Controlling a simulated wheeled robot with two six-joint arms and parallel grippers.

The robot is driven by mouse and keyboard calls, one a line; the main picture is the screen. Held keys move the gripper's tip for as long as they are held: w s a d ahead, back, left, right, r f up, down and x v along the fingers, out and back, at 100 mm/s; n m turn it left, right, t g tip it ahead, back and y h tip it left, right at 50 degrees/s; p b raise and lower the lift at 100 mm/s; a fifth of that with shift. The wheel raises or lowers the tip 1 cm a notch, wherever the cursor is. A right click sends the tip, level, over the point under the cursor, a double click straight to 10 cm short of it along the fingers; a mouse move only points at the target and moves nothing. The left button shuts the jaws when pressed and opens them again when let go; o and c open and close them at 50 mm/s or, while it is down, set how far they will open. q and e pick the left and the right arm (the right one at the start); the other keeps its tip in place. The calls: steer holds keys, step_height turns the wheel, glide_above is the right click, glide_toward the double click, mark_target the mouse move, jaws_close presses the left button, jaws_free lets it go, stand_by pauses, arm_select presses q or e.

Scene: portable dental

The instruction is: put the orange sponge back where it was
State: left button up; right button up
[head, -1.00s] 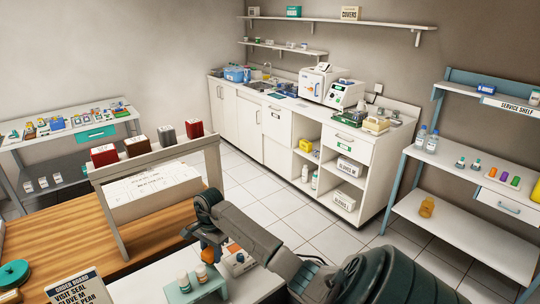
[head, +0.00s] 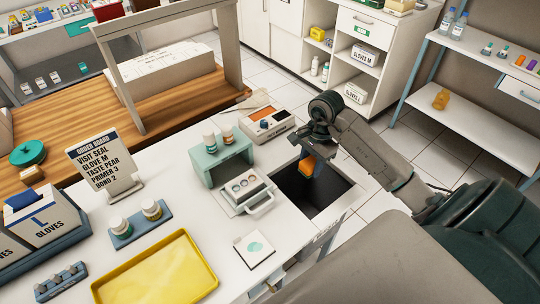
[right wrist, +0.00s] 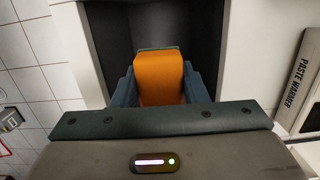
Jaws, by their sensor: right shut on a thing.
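The orange sponge (head: 308,166) is in my right gripper (head: 311,163), over a dark square opening (head: 325,190) in the white counter. In the right wrist view the sponge (right wrist: 161,78) sits upright between the two blue-grey fingers of my right gripper (right wrist: 161,88), which are shut on its sides. The dark walls of the opening (right wrist: 108,40) show around it. How far the sponge's lower end reaches into the opening is hard to tell. My left gripper is out of view.
Left of the opening stand a handled metal box (head: 246,192), a teal stand (head: 217,165) with bottles and a device with an orange panel (head: 267,123). A white card (head: 255,249) and yellow tray (head: 157,272) lie nearer. A paste warmer label (right wrist: 304,75) is right of the opening.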

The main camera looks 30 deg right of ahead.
steer(key=p, duration=0.5)
glide_above(268, 160)
steer(key=shift+d+f, duration=0.2)
steer(key=shift+f, duration=0.45)
step_height(268, 160, down, 3)
steer(key=shift+r+p, duration=0.1)
steer(key=shift+p, duration=0.6)
steer(key=shift+f, duration=0.4)
steer(key=shift+f, duration=0.2)
steer(key=o, duration=1)
steer(key=shift+r, duration=0.1)
